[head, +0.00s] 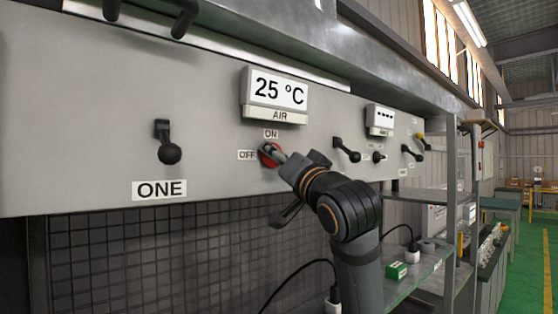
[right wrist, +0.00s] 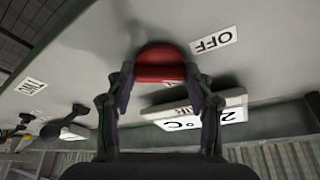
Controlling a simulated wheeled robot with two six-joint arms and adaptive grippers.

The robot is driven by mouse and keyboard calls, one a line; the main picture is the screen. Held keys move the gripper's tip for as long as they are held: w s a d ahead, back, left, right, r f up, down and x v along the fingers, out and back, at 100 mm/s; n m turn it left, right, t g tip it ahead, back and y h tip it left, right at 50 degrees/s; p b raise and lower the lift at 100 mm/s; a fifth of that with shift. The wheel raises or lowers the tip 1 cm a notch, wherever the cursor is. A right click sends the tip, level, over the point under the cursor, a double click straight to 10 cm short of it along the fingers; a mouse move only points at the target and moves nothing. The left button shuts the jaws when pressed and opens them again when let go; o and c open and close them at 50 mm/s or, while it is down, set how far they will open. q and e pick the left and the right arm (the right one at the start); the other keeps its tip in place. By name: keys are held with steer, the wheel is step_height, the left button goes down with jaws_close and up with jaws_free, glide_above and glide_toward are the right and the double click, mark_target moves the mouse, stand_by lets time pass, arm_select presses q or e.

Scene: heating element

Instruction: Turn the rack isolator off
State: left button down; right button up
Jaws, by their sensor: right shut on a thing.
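The rack isolator is a red rotary knob (head: 265,158) on the grey panel, between an OFF label (head: 247,155) on its left and an ON label (head: 271,134) above it. My right gripper (head: 277,153) reaches it from the right and covers much of it in the head view. In the right wrist view the red knob (right wrist: 160,64) sits between the two dark fingertips (right wrist: 160,80), which are shut on it. The OFF label (right wrist: 214,40) shows beside it there, upside down. I cannot tell which label the knob points to. My left gripper is not in view.
A 25 °C AIR display (head: 276,93) juts out just above the knob. A black lever (head: 168,145) above the ONE label stands to the left, and more levers (head: 347,151) are to the right. A glass shelf (head: 425,270) lies below.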

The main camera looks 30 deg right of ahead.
steer(key=shift+d+f+n+t+y+b, duration=0.15)
steer(key=shift+n+y+b, duration=0.45)
steer(key=shift+n, duration=0.9)
steer(key=shift+a+r+n+t+y+b, duration=0.1)
steer(key=shift+n+y+b, duration=0.15)
steer(key=shift+n+y, duration=1)
steer(key=shift+d+f+n+t+y+b, duration=0.15)
steer(key=shift+n+y+b, duration=0.3)
steer(key=shift+n, duration=1.3)
steer(key=shift+r, duration=0.15)
steer(key=o, duration=1.2)
steer(key=shift+c, duration=0.2)
